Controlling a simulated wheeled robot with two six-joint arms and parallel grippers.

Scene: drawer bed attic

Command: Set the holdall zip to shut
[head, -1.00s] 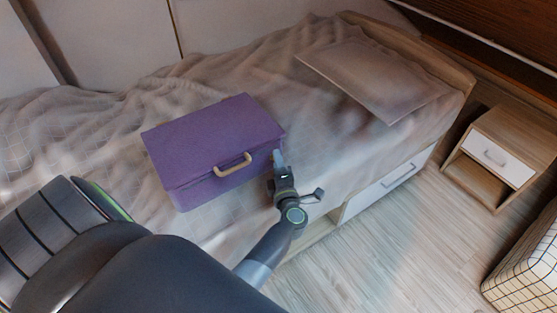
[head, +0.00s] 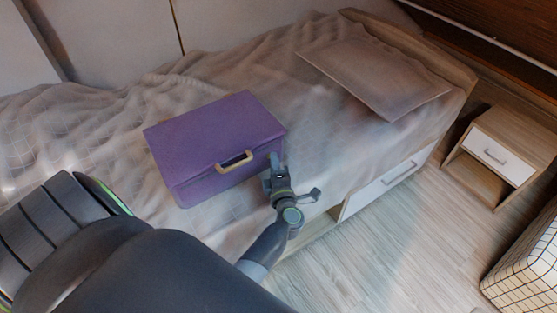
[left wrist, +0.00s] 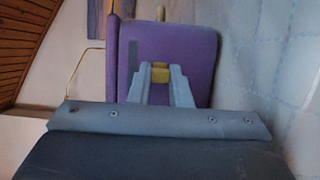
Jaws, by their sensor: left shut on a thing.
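The holdall (head: 205,135) is a purple, box-like bag lying on the bed, with a tan handle (head: 234,162) on its front face. Its purple side also fills the middle of the left wrist view (left wrist: 190,45). My left gripper (head: 275,164) is at the bag's right end, close to the front corner. In the left wrist view its fingers are shut on a small yellow-tan piece, seemingly the zip pull (left wrist: 160,74), against the purple side. A darker strip shows on that side, left of the fingers. The zip line itself is not clear. My right gripper is not in view.
The bed (head: 330,140) has a rumpled beige cover and a flat pillow (head: 375,75). A drawer (head: 390,182) is in the bed's front. A nightstand (head: 510,135) stands at the right, and a checked block (head: 530,265) is at the lower right. Floor between is clear.

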